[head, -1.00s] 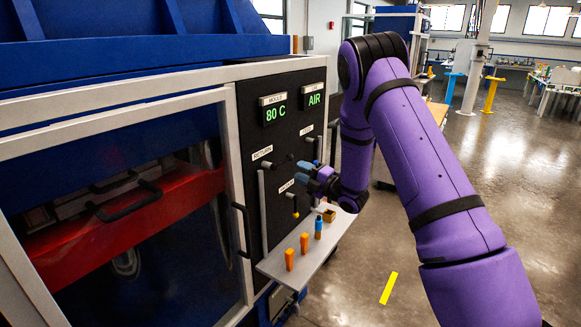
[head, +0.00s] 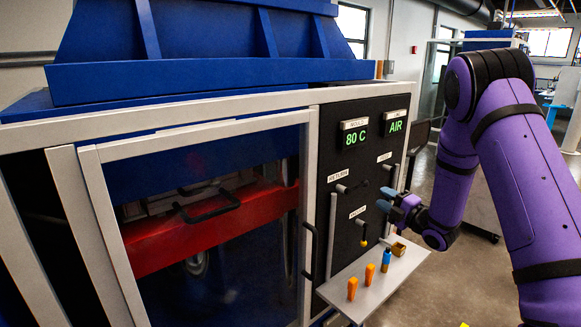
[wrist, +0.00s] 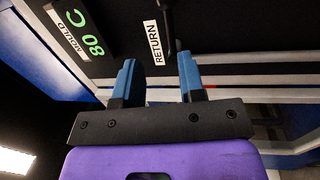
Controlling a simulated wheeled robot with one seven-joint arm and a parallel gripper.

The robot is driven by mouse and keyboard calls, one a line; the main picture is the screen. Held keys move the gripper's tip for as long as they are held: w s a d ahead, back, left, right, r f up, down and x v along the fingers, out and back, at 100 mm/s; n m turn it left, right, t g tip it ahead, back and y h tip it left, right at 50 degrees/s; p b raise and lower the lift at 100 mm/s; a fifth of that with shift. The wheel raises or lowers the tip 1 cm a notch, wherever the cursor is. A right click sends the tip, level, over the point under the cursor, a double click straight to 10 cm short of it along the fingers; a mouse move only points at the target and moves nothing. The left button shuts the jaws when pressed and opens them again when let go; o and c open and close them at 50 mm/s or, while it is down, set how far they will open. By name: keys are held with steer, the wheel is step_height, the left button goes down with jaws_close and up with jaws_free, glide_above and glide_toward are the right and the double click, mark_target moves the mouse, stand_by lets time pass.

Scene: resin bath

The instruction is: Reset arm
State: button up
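My purple arm reaches from the right in the head view, with my gripper (head: 391,200) in front of the black control panel (head: 360,135). In the wrist view my gripper (wrist: 157,78) has its two blue fingers apart, with nothing between them. The white RETURN label (wrist: 155,43) and a dark handle (wrist: 169,20) lie just past the fingertips there. The RETURN label also shows in the head view (head: 338,175). I cannot tell from these frames whether a finger touches any lever.
The panel displays read 80 C (head: 355,137) and AIR (head: 396,126). A framed glass door (head: 205,215) is left of the panel.

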step_height(320, 180, up, 11)
steer(key=s+d+m+h, duration=0.1)
steer(key=m+h, duration=0.5)
steer(key=s+d+r+m+g+h, duration=0.1)
steer(key=s+r+m+g+h, duration=0.3)
steer(key=s+r+m, duration=0.5)
steer(key=s+a+m+g, duration=0.2)
steer(key=s+m+g, duration=0.1)
steer(key=s, duration=1.3)
steer(key=s+a+m+g, duration=0.3)
steer(key=s+m, duration=0.3)
steer(key=s, duration=1.1)
steer(key=shift+s+a+r+g+h, duration=0.3)
steer(key=shift+r+g, duration=0.15)
steer(key=shift+g, duration=0.15)
